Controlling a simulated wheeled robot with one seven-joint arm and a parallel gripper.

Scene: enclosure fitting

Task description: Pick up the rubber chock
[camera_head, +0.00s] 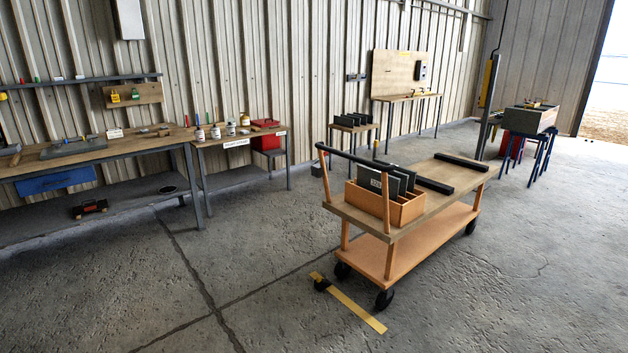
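A small black block (321,285), which looks like the rubber chock, sits on the concrete floor at the left end of a yellow floor strip (355,308). It is in front of the cart's left wheel (342,270), with a small gap or touching; I cannot tell which. It is too small to make out its exact shape. My gripper is not in view.
A wooden cart (400,240) on black castors stands beside the block, carrying an orange divided box (405,211) and black bars. Workbenches (100,150) line the left wall. A red box (266,135) stands on a bench. The floor in front and to the left is clear.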

